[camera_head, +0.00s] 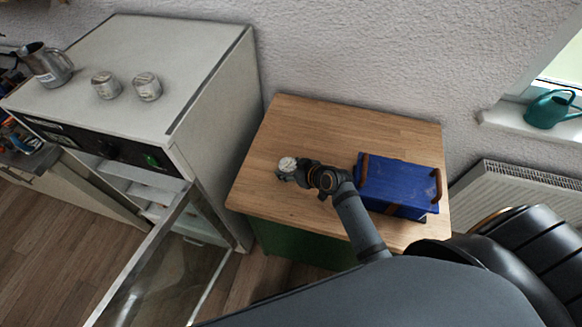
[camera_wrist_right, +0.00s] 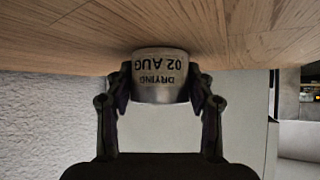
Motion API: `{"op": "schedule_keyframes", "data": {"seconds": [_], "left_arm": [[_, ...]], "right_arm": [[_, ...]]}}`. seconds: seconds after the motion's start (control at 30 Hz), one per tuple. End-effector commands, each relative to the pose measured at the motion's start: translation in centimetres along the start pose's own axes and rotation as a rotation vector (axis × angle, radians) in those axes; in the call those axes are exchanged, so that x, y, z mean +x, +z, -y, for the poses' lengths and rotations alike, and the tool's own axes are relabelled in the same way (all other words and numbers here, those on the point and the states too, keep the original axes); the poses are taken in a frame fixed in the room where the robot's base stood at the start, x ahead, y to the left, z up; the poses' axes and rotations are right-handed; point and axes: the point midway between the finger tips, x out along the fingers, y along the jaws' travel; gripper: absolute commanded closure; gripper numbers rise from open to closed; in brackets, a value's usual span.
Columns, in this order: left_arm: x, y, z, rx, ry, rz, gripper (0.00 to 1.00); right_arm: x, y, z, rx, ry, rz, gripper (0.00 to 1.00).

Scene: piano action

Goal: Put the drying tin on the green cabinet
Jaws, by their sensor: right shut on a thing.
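The drying tin (camera_wrist_right: 160,82) is a small grey metal tin. Its label reads "DRYING 02 AUG", upside down in the right wrist view. My right gripper (camera_head: 301,172) is shut on it, with a finger on each side. In the head view the tin's pale lid (camera_head: 288,163) shows over the left part of the wooden top (camera_head: 310,120) of the green cabinet (camera_head: 295,246). In the wrist view the tin meets the wood's edge in the picture; I cannot tell whether it touches. My left gripper is not in view.
A blue box (camera_head: 400,184) with wooden handles sits on the right of the cabinet top. A white oven (camera_head: 160,50) with its glass door open stands left, bearing a metal jug (camera_head: 50,66) and two tins (camera_head: 147,87). The cabinet top's back left is clear.

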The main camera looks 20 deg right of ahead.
Motion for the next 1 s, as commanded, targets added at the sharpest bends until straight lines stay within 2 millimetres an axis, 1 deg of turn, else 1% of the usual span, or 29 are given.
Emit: {"op": "schedule_keyframes", "data": {"seconds": [0.03,0.1,0.17,0.2,0.27,0.33,0.37,0.4,0.5,0.6,0.67,0.77,0.87,0.9,1.0], "left_arm": [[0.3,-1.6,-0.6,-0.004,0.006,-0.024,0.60],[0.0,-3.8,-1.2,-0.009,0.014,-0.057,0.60],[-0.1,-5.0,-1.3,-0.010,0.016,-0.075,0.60],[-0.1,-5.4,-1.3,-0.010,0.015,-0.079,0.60],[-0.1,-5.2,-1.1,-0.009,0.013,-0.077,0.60],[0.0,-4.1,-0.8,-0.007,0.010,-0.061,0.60],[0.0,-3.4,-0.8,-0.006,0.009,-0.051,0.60],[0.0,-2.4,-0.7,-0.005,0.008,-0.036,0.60],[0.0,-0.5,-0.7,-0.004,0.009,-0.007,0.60],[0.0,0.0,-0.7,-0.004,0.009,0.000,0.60],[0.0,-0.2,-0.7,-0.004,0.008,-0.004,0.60],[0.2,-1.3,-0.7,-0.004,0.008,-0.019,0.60],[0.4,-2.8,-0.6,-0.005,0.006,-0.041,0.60],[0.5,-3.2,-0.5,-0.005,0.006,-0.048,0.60],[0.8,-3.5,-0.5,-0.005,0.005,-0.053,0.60]], "right_arm": [[0.1,0.2,0.1,-0.001,-0.001,-0.004,0.80],[0.0,0.0,0.1,-0.001,-0.001,-0.003,0.80],[0.0,0.0,0.1,-0.001,-0.001,-0.002,0.80],[0.0,0.1,0.1,0.000,-0.002,0.000,0.43],[0.0,0.1,0.1,0.000,-0.002,0.000,0.35],[0.0,0.1,0.1,0.000,-0.001,0.000,0.26],[0.0,0.1,0.1,0.000,-0.001,0.000,0.23],[0.0,0.0,0.1,0.000,-0.001,-0.001,0.23],[0.0,0.0,0.1,0.000,-0.001,-0.001,0.23],[0.0,0.0,0.1,0.000,-0.001,-0.002,0.23],[-0.1,0.0,0.1,-0.001,-0.001,-0.002,0.23],[-0.9,0.1,0.0,-0.002,0.000,-0.001,0.23],[-2.8,0.1,0.0,-0.004,0.001,-0.001,0.23],[-3.8,0.2,0.0,-0.006,0.000,0.000,0.23],[-6.5,0.2,0.1,-0.008,-0.002,0.000,0.23]]}}
